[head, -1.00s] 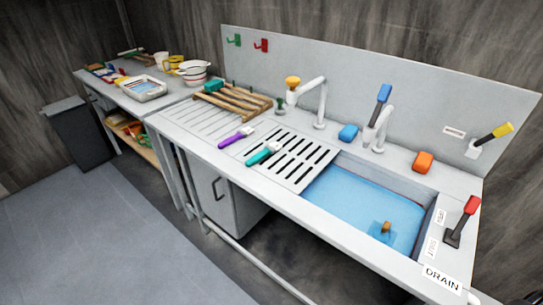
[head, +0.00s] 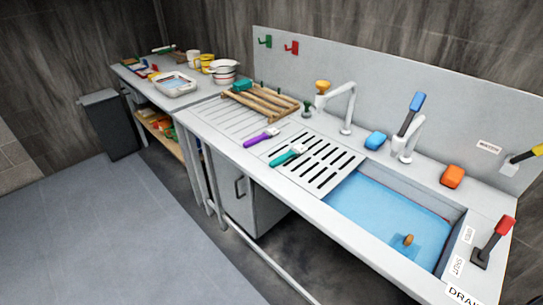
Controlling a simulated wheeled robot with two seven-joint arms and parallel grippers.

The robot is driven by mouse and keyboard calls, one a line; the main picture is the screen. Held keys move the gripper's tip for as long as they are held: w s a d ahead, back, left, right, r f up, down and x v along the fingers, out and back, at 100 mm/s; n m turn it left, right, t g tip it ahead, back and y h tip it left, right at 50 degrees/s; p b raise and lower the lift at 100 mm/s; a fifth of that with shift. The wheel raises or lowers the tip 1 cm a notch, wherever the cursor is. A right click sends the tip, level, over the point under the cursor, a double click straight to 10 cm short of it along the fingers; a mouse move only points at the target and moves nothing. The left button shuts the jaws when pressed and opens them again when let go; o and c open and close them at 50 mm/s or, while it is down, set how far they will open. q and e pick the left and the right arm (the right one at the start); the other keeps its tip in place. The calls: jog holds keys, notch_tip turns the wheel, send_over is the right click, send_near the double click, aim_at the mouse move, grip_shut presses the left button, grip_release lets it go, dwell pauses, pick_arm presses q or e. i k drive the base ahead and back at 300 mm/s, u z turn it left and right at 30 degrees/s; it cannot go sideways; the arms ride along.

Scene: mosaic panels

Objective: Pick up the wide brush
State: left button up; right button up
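Two brushes lie on the sink counter in the head view. A purple-handled brush (head: 259,139) with a pale end lies on the ribbed drainboard. A teal-handled brush (head: 286,156) with a pale end lies at the left part of the slotted grate. From here I cannot tell for sure which of the two is the wide one. Neither of my grippers is in view.
The slotted grate (head: 332,178) adjoins the blue water-filled sink (head: 383,216). A wooden rack (head: 262,103) stands behind the brushes. A grey bin (head: 111,125) stands left; the floor in front is clear.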

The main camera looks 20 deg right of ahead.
aim_at(300, 149)
jog(key=u, duration=0.8)
jog(key=i, duration=2.95)
jog(key=z, duration=3.1)
